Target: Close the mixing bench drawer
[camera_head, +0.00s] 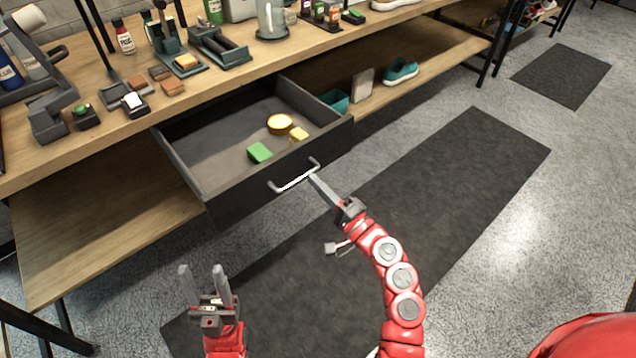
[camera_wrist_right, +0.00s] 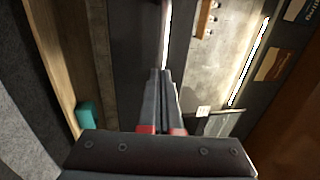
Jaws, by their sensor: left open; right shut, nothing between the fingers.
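The mixing bench drawer (camera_head: 232,197) is dark grey and stands pulled out from under the wooden bench top. Its pale bar handle (camera_head: 296,180) is on the front panel. My left gripper (camera_head: 203,270) is open and empty, low in front of the drawer.
The bench top (camera_head: 205,95) holds bottles, tools and small blocks. The lower shelf (camera_head: 425,62) right of the drawer carries a teal shoe (camera_head: 400,72) and a teal bin (camera_head: 335,100). A dark mat (camera_head: 460,160) covers the floor in front, with clear room there.

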